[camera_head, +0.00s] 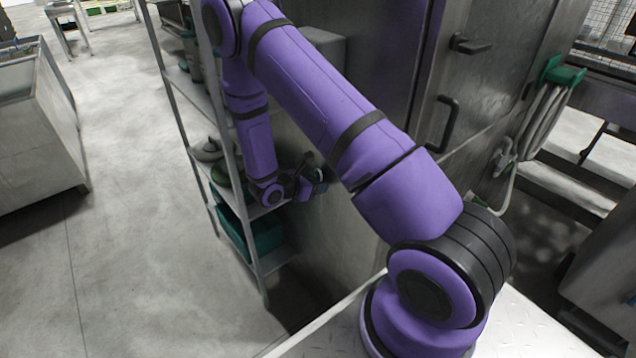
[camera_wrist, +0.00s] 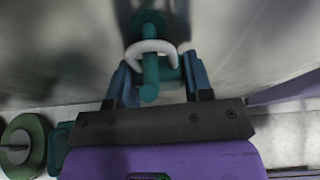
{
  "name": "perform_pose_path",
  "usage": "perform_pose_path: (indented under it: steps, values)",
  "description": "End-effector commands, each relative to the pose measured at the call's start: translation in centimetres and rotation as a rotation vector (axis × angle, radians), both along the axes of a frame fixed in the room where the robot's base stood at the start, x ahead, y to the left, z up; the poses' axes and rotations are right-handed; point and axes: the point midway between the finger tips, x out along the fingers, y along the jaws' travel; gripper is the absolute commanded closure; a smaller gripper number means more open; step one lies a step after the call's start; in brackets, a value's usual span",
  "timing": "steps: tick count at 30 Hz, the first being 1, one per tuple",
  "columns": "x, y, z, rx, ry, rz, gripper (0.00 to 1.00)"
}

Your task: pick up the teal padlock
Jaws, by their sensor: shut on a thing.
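My gripper (camera_head: 308,186) reaches in beside the metal rack, close to the grey cabinet wall. In the wrist view its two blue-grey fingers (camera_wrist: 157,68) stand either side of the teal padlock (camera_wrist: 150,76) and are shut on it. The padlock shows as a teal upright bar with a short teal crosspiece between the fingers. A pale curved loop passes around the upright; I cannot tell whether it is part of the padlock. In the head view my gripper and arm mostly hide the padlock.
The metal rack (camera_head: 240,205) holds a teal bin (camera_head: 262,236) on a low shelf and round items higher up. A green round object with a pale centre (camera_wrist: 18,146) is at lower left in the wrist view. The cabinet (camera_head: 345,215) is close on the right. Open floor lies left.

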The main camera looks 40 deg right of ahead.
Motion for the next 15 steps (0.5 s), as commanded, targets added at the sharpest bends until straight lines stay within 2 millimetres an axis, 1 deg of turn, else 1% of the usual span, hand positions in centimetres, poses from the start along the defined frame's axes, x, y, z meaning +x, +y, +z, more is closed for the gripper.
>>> perform_pose_path:
  steps: [8, 15]
  values:
    - [0.04, 0.04, 0.09, 0.0, -0.001, 0.0, 0.79]
    - [0.23, 0.28, 0.58, -0.001, -0.002, -0.001, 0.79]
